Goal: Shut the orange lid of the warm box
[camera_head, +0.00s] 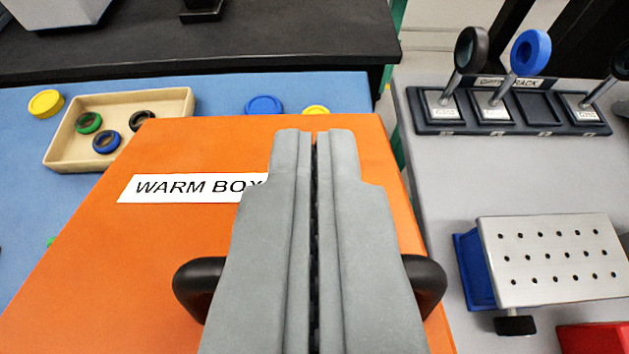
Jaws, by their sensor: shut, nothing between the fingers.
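The orange lid (110,241) of the warm box fills the middle of the view, with a white "WARM BOX" label (150,188) on it. The lid looks flat, but its edges toward me are out of view, so I cannot tell whether it is fully closed. A black handle (198,281) lies across the lid. My gripper (314,135) is shut and empty. It is over the lid and covers the end of the label and the middle of the handle. I cannot tell whether its fingers touch the lid.
A tan tray (70,155) with green, blue and black rings stands behind left on the blue mat (215,90). Yellow (45,103) and blue (263,105) caps lie nearby. At right are a dark rack (510,122) with upright tools and a perforated metal block (550,258).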

